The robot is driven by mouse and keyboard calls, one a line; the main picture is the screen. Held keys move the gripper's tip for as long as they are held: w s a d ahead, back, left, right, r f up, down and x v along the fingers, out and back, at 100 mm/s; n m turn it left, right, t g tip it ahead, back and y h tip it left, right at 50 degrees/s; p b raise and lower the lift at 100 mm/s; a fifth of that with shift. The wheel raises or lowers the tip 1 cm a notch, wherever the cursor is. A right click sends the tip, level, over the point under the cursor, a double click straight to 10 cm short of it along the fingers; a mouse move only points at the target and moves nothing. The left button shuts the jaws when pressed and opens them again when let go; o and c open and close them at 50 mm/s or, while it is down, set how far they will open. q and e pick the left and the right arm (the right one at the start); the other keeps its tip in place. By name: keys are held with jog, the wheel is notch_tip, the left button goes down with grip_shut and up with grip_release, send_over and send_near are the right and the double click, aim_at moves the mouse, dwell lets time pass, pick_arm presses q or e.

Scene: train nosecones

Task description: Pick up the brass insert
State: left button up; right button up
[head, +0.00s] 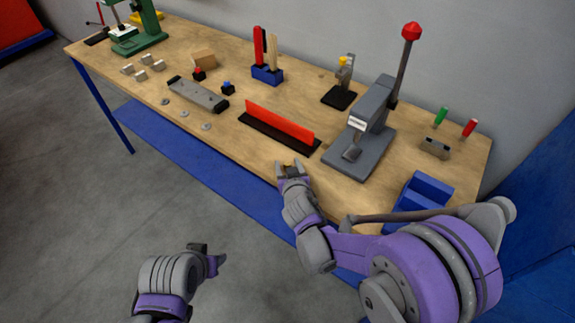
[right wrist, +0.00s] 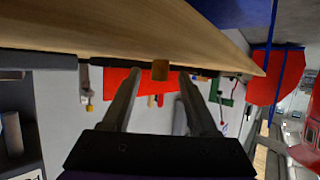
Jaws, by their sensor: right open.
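The brass insert (right wrist: 160,70) is a small brass-coloured piece at the near edge of the wooden workbench. In the right wrist view, which is upside down, it shows beyond and between my two right fingertips. My right gripper (head: 292,168) is open at the bench's front edge, with the insert (head: 289,166) mostly hidden by the fingers in the head view. I see no contact between fingers and insert. My left gripper (head: 209,256) hangs over the floor in front of the bench, apart from everything, and its fingers look spread and empty.
Behind my right gripper a red strip (head: 279,124) stands on a dark base. A grey lever press (head: 362,130) with a red knob stands to the right. A blue bin (head: 425,192) lies nearer my right arm. Small washers and blocks lie on the left of the wooden workbench (head: 225,125).

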jog(key=shift+w+f, duration=0.25)
jog(key=shift+w, duration=0.3)
grip_shut()
jog(key=shift+r, duration=0.1)
